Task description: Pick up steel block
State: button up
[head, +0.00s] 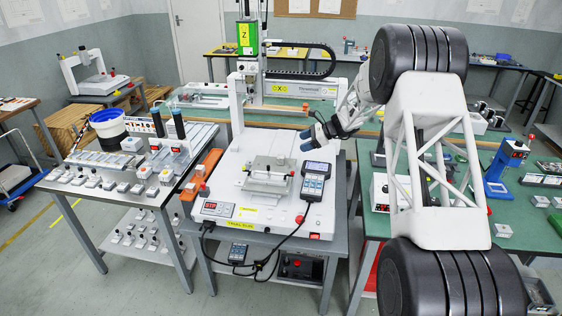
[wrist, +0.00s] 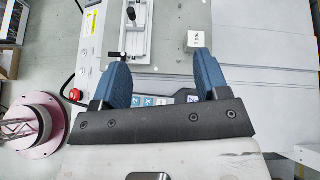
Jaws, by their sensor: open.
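My gripper (head: 306,140) is open and empty, above the right side of the white gantry machine's bed. In the wrist view its two blue fingers (wrist: 163,62) are spread apart with nothing between them. A small pale square block (wrist: 196,39) with dark marking lies on the grey plate (wrist: 195,12), just beyond the right fingertip. It may be the steel block; I cannot read the marking. A metal clamping fixture (wrist: 136,30) with a black handle sits left of it. In the head view the fixture (head: 268,165) stands on the plate, in front of and below my gripper.
A handheld control pendant (head: 315,180) with a cable lies at the bed's right front. A red emergency button (wrist: 75,94) is left of the fingers in the wrist view. The gantry column (head: 236,108) stands behind the bed. A left table (head: 100,190) holds several small parts.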

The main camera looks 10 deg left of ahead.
aim_at(283, 157)
jog(key=w+a+f+m+y, duration=0.1)
jog(key=w+a+f+m, duration=0.1)
jog(key=w+a+f, duration=0.2)
jog(key=w+f, duration=0.3)
jog(key=f, duration=0.4)
jog(key=shift+m+y, duration=0.4)
jog(key=shift+x, duration=1.3)
jog(key=shift+x, duration=2.6)
jog(key=shift+w, duration=0.15)
jog(key=c, duration=1.3)
jog(key=shift+o, duration=0.2)
